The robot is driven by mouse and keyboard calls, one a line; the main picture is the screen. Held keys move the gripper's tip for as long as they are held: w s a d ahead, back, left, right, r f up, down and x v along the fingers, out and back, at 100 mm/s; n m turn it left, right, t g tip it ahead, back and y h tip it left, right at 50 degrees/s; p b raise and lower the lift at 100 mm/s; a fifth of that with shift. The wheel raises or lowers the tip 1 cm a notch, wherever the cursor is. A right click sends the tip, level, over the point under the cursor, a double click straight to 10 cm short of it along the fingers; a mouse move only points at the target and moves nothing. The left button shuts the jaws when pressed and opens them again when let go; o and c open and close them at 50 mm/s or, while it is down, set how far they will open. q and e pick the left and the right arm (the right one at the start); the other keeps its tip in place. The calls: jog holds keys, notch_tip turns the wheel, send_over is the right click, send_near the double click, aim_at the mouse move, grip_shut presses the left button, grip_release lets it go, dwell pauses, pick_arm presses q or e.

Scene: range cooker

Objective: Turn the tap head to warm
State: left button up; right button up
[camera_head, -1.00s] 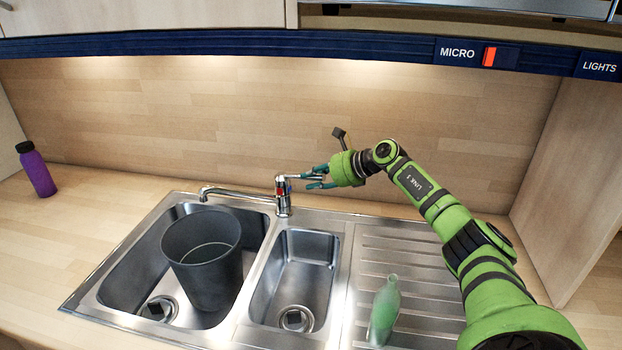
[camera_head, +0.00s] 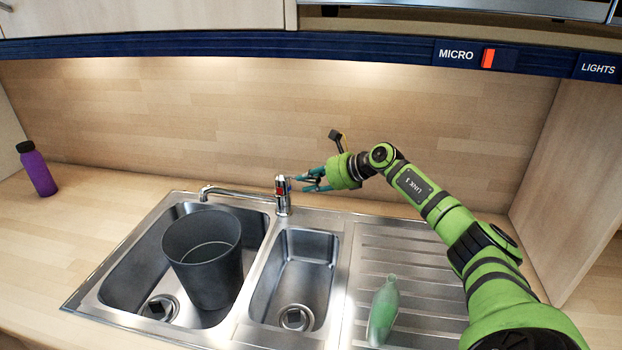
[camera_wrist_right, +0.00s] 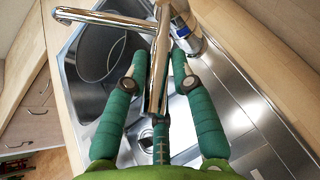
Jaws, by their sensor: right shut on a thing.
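The chrome tap (camera_head: 283,197) stands at the back edge of the sink, its spout (camera_head: 236,193) pointing left over the large basin. It has red and blue marks on its head. My right gripper (camera_head: 310,183) is just right of the tap head, its teal fingers around the tap's lever. In the right wrist view the chrome lever (camera_wrist_right: 159,75) runs between the fingers of the gripper (camera_wrist_right: 159,78), and the spout (camera_wrist_right: 105,19) crosses at the top left. In the head view the fingers hide most of the lever. My left gripper is not in view.
A dark grey bin (camera_head: 205,262) stands tilted in the large left basin. The small basin (camera_head: 297,270) is empty. A purple bottle (camera_head: 38,172) is far left on the worktop. The wooden back wall (camera_head: 250,120) is close behind.

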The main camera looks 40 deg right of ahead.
jog(key=shift+a, duration=0.25)
jog(key=shift+o, duration=0.4)
jog(key=shift+s+a+p, duration=0.1)
jog(key=shift+a+p, duration=0.2)
jog(key=shift+a, duration=0.5)
jog(key=shift+o, duration=0.4)
jog(key=shift+a+p, duration=0.35)
jog(key=shift+a, duration=0.3)
jog(key=o, duration=1.4)
jog(key=shift+w+a+f, duration=0.1)
jog(key=shift+w+a, duration=0.05)
jog(key=shift+w, duration=0.05)
